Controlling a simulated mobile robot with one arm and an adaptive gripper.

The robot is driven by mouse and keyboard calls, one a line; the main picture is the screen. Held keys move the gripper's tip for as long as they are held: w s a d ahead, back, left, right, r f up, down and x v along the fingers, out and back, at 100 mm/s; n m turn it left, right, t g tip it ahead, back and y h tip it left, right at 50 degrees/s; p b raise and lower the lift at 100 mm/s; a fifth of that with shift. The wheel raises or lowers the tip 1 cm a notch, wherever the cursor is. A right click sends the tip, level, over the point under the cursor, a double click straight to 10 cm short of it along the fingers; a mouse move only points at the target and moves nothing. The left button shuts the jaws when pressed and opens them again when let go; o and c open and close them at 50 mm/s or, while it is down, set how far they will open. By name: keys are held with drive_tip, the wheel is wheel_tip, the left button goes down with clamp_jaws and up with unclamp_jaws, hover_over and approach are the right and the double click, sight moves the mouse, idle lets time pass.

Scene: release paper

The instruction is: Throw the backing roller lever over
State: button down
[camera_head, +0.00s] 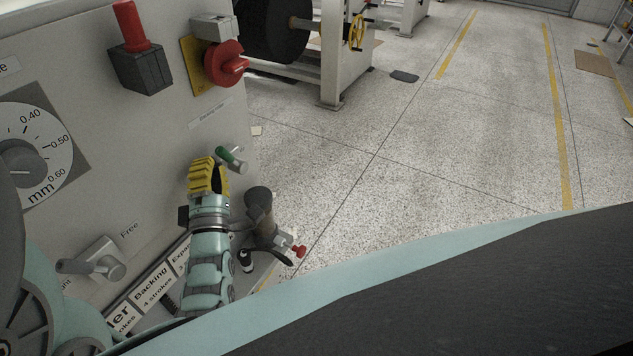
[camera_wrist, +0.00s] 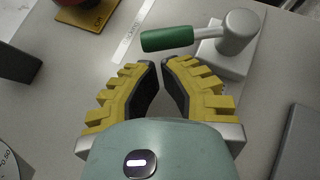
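The lever with a green grip (camera_head: 231,158) sticks out of the machine's front panel near its right edge, under a small label that seems to read "Backing roller". In the wrist view the green grip (camera_wrist: 167,39) points left from a grey metal hub (camera_wrist: 238,33) at upper right. My gripper (camera_head: 206,166) has yellow ribbed fingers and is close to the lever, left of it in the head view. In the wrist view my gripper (camera_wrist: 162,66) has its fingertips just below the green grip, with a narrow gap between them. Nothing is between the fingers.
A red rotary switch (camera_head: 226,64) on a yellow plate and a red-handled block (camera_head: 140,55) are higher on the panel. A grey lever (camera_head: 97,262) marked "Free" and a dial (camera_head: 35,150) are at left. A dark fitting with a red knob (camera_head: 299,251) is close right of my wrist.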

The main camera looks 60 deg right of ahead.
drive_tip(key=shift+s+d+r, duration=0.1)
drive_tip(key=shift+r, duration=0.05)
drive_tip(key=shift+d+r+m+g, duration=0.1)
drive_tip(key=shift+r+m+g, duration=0.05)
drive_tip(key=shift+m+g, duration=0.2)
drive_tip(key=shift+d+r+m+g+p, duration=0.15)
drive_tip(key=shift+r+m+g+p, duration=0.15)
drive_tip(key=shift+p, duration=0.3)
